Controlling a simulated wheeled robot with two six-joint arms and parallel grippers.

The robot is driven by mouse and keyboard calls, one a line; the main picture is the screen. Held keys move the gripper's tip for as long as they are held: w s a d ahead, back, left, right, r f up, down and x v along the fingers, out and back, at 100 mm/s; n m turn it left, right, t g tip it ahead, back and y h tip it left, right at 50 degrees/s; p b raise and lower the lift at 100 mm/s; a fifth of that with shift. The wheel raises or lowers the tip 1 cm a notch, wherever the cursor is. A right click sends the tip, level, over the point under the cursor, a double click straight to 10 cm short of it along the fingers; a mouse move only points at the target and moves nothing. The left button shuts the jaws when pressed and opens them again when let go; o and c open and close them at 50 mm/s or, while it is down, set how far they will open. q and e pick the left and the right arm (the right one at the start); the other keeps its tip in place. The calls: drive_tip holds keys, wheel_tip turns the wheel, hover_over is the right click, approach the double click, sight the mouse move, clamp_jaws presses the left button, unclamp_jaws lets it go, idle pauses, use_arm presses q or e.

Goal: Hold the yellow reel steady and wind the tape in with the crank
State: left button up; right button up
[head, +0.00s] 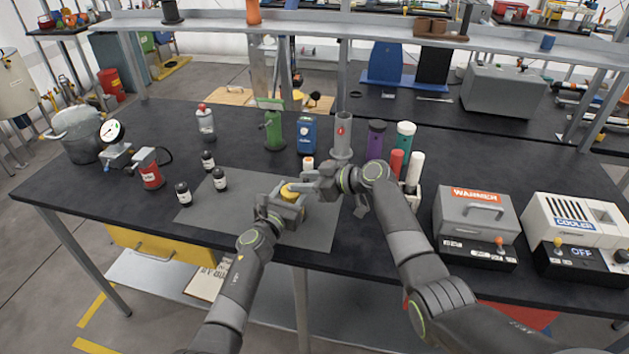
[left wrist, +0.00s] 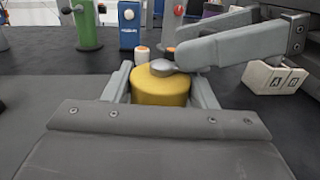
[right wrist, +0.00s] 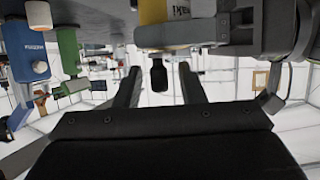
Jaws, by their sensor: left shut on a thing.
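The yellow reel (head: 291,190) stands over the grey mat in the head view. My left gripper (head: 287,203) is shut on its sides; the left wrist view shows the reel (left wrist: 160,92) between the two fingers. A grey crank piece (left wrist: 163,67) lies across the reel's top. My right gripper (head: 312,188) is at the reel's right. In the right wrist view, a dark knob (right wrist: 159,76) sits between its spread fingers, with gaps on both sides. The reel's labelled side (right wrist: 165,12) shows at the top. The tape itself is not clearly visible.
The grey mat (head: 240,231) lies on the black table (head: 90,196). Black-capped bottles (head: 183,194) stand to its left. An orange-topped white bottle (head: 308,165), a green post (head: 274,131) and a blue device (head: 307,134) stand behind. The warmer (head: 476,220) is at right.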

drive_tip(key=v, duration=1.2)
drive_tip(key=shift+f, duration=0.1)
use_arm(q)
drive_tip(key=o, duration=1.4)
drive_tip(key=shift+f, duration=0.1)
drive_tip(key=shift+s, duration=0.1)
use_arm(e)
drive_tip(key=shift+w, duration=0.1)
